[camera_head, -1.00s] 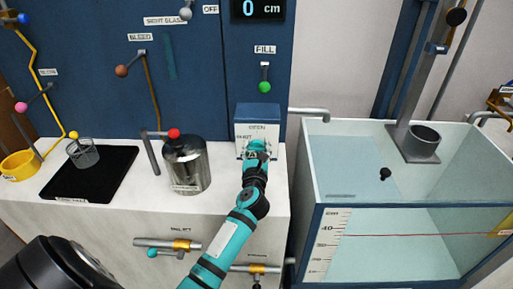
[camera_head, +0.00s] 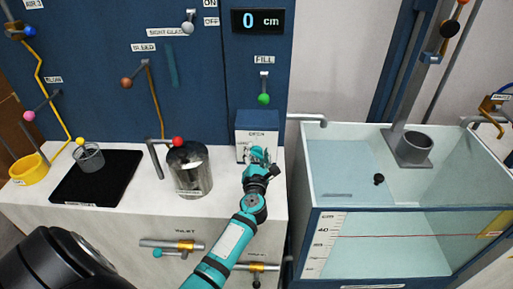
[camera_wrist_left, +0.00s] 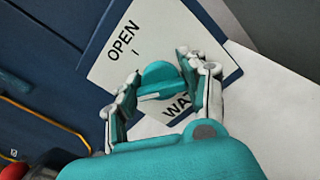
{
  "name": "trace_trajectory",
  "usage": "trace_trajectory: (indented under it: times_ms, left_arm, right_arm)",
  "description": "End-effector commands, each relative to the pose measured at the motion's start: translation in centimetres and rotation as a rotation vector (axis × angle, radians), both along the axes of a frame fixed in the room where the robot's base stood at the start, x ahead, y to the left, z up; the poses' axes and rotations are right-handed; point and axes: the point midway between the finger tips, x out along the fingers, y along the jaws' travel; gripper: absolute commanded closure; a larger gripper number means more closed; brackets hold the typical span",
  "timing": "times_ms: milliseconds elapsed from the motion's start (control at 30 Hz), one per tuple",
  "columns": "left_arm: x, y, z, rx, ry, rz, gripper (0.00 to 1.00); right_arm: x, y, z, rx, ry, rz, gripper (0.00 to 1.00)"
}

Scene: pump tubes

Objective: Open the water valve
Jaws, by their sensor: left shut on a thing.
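The water valve is a teal round knob (camera_wrist_left: 160,78) with a pale line on it, on a white plate (camera_wrist_left: 108,60) marked OPEN and a partly hidden label starting WA. In the head view the plate is on the front of a blue box (camera_head: 257,120) on the white counter. My left gripper (camera_head: 258,155) is at this plate and hides the knob there. In the left wrist view my left gripper (camera_wrist_left: 161,88) has its jointed fingers on both sides of the knob, shut on it. My right gripper is not in view.
A metal canister (camera_head: 190,172) with a red-knobbed lever beside it stands left of the box. A black mat (camera_head: 110,185) holds a glass beaker (camera_head: 89,157). The glass tank (camera_head: 420,255) is at right. A green FILL knob (camera_head: 264,99) is above the box, and the display (camera_head: 258,21) reads 0 cm.

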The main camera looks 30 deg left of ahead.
Motion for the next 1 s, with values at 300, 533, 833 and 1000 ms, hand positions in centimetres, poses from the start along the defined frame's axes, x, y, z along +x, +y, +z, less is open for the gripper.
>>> trace_trajectory:
  times_ms: [300,533,833,1000]
  left_arm:
    - [0.1,-0.2,0.2,0.255,0.160,-0.002,0.89]
    - [0.1,-0.2,0.0,0.441,0.274,-0.003,0.89]
    - [0.1,-0.3,-0.2,0.661,0.409,-0.005,0.89]
    - [0.1,-0.3,-0.3,0.754,0.465,-0.004,0.89]
  right_arm:
    - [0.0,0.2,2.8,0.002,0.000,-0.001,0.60]
    - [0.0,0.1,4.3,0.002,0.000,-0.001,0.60]
    - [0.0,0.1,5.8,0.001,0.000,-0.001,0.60]
    - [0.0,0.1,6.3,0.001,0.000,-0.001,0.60]
